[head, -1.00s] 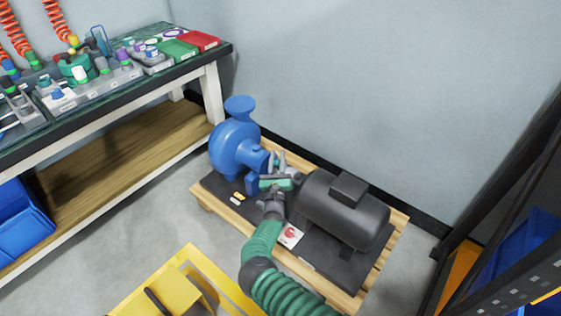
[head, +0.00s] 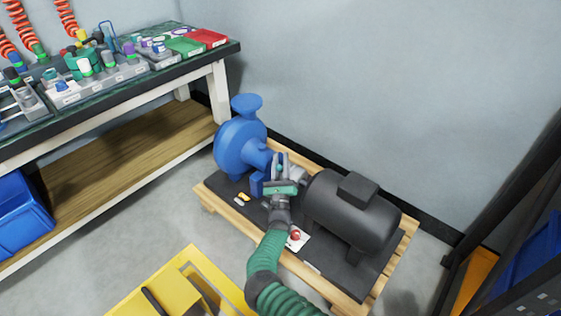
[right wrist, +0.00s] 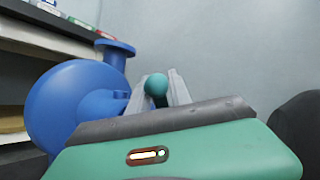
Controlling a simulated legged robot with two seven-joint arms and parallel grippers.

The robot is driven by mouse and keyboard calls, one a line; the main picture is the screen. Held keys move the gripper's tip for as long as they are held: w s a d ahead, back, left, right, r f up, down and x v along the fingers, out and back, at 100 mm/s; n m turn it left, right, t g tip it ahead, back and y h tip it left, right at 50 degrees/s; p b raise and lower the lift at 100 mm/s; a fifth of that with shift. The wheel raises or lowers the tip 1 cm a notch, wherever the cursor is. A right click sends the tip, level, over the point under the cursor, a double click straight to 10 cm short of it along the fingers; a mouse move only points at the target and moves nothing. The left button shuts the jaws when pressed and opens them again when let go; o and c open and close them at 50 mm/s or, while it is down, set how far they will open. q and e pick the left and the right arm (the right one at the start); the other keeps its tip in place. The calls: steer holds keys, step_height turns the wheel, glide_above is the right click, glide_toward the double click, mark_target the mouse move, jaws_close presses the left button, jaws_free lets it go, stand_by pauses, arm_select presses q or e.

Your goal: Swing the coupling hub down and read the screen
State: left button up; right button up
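The blue pump (head: 240,145) and the dark motor (head: 352,208) stand in line on the pallet. Between them some grey coupling parts (head: 301,178) show, partly hidden by my right gripper (head: 280,162). In the right wrist view a teal ball knob (right wrist: 156,84) sits between the two grey fingertips of my right gripper (right wrist: 158,88). The fingers are close on both sides of it; firm contact cannot be made out. The blue pump also shows at the left there (right wrist: 75,105). No readable screen shows. My left gripper is not in view.
A wooden pallet (head: 212,205) carries the pump set, with a card with a red mark (head: 299,237) and small yellow and white pieces (head: 243,198) on it. A workbench (head: 150,90) stands left, a yellow frame (head: 195,262) in front and dark shelving (head: 505,230) right.

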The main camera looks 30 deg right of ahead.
steer(key=shift+o, duration=0.9)
steer(key=shift+r, duration=0.1)
